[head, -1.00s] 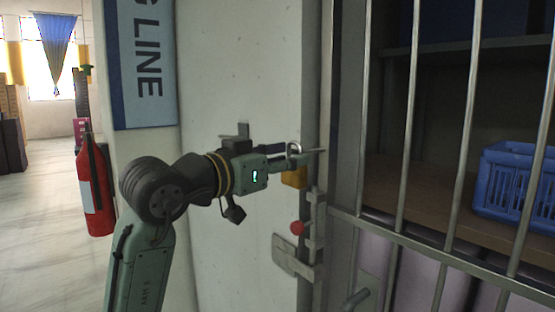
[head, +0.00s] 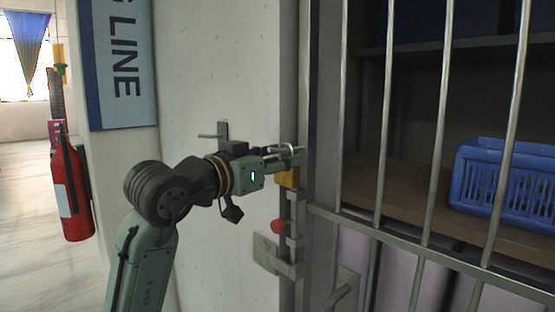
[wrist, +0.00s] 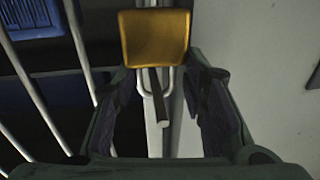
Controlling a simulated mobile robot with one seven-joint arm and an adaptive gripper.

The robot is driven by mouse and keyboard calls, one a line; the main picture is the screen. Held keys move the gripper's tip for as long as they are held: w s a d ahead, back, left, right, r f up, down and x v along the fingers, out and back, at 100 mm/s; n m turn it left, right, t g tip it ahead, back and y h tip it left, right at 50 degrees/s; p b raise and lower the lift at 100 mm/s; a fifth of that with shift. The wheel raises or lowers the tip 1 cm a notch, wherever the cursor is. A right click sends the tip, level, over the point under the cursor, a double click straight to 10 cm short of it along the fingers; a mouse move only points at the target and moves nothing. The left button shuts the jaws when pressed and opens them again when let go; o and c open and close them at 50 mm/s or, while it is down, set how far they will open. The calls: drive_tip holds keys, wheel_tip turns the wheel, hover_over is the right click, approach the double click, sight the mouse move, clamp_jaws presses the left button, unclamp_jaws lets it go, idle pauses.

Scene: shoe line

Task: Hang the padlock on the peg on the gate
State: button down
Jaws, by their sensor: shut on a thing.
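The padlock has a yellow body (head: 288,177) and a steel shackle (head: 287,149). My gripper (head: 297,156) is shut on it at the edge of the barred gate. In the wrist view the yellow body (wrist: 155,38) sits between the fingertips of my gripper (wrist: 160,62), with the pale shackle legs (wrist: 174,85) below it in the picture. A dark rod, seemingly the peg (wrist: 158,98), shows between these legs. I cannot tell whether it passes through the shackle. In the head view my fingers hide the peg.
A latch plate (head: 272,256) and a red knob (head: 278,226) are just below the padlock. A wall bracket with a rod (head: 222,132) is behind my wrist. Gate bars (head: 385,120) stand at right, with a blue crate (head: 500,180) behind. A fire extinguisher (head: 71,190) hangs at left.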

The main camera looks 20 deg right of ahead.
idle(0.3)
drive_tip(key=c, duration=0.9)
unclamp_jaws()
